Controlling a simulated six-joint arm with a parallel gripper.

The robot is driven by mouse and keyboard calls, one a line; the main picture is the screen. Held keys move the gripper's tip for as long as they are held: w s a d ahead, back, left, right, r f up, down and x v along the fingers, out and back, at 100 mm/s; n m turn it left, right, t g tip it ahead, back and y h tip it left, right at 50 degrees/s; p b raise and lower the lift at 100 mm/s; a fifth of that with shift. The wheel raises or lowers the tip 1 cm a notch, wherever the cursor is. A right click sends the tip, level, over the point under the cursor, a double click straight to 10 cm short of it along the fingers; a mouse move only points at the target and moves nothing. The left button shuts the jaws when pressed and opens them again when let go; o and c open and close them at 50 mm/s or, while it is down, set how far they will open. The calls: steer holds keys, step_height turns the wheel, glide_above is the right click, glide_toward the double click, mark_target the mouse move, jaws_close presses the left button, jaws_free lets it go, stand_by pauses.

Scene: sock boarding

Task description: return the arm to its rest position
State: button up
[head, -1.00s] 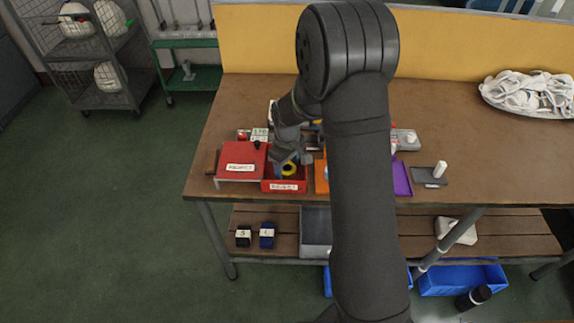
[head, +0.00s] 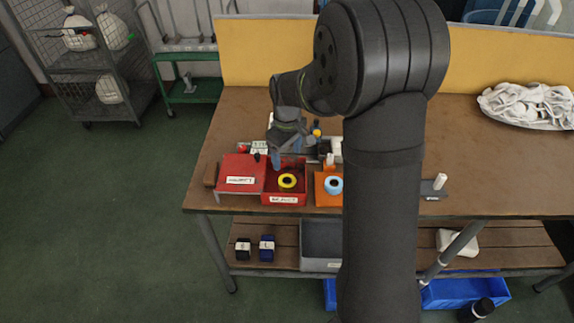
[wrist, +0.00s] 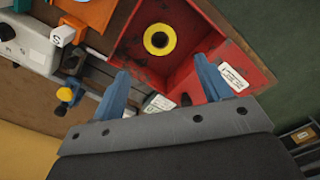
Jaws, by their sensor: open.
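My gripper (wrist: 162,88) is open and empty; its two blue fingers stand apart in the wrist view. In the head view my gripper (head: 289,160) hangs above the back of the red bin (head: 270,194). A yellow ring with a dark centre (head: 287,181) lies in that bin, and it also shows in the wrist view (wrist: 160,39), clear of the fingers. My arm's dark links cover much of the middle and right of the head view and hide part of the bench.
The wooden bench (head: 460,140) carries a red lidded box (head: 237,173) left of the bin and an orange tray (head: 322,197) with a light-blue ring (head: 334,185) right of it. White cloth (head: 525,104) lies at the far right. A yellow panel (head: 260,52) backs the bench.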

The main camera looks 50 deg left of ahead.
mark_target(287, 180)
steer(key=shift+r, duration=0.7)
steer(key=shift+f, duration=4.25)
